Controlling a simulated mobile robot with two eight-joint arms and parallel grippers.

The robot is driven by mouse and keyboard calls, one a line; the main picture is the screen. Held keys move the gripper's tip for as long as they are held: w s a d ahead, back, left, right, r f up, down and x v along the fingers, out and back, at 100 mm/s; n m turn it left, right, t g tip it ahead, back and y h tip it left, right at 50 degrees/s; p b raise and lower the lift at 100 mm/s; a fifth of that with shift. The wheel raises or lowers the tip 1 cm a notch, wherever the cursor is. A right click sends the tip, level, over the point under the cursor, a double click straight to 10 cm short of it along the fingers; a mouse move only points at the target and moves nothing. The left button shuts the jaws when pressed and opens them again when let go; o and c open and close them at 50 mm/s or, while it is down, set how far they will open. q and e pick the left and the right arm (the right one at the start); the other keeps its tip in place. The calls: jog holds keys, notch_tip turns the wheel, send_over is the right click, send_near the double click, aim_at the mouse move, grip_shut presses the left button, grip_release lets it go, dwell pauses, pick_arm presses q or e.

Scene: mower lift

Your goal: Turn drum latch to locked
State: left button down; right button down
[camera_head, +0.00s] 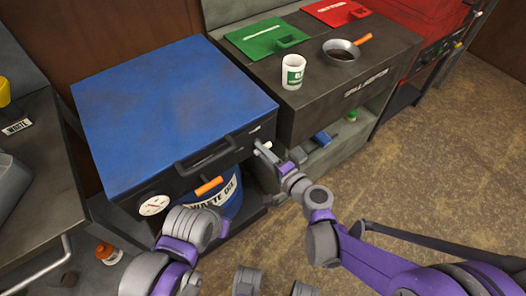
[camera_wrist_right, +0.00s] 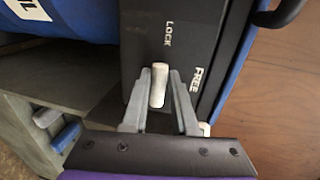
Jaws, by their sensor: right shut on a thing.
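The drum latch (camera_head: 263,147) is a small pale lever on the front right corner of the blue-lidded drum unit (camera_head: 175,105). In the right wrist view the latch lever (camera_wrist_right: 158,84) lies between the two grey fingers of my right gripper (camera_wrist_right: 163,92), which is shut on it. In that view the word LOCK is printed above the lever and FREE to its right; the lever's end points roughly toward LOCK. In the head view my right gripper (camera_head: 272,154) reaches the latch from the lower right. My left arm is at the bottom; its gripper cannot be made out clearly.
A black handle (camera_head: 206,158) and a round gauge (camera_head: 154,205) are on the unit's front. A blue bucket with an orange grip (camera_head: 209,187) sits below. Floor at right is clear.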

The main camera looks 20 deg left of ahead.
jog(key=c, duration=0.7)
grip_release()
jog(key=p+v, duration=0.1)
jog(key=v, duration=1)
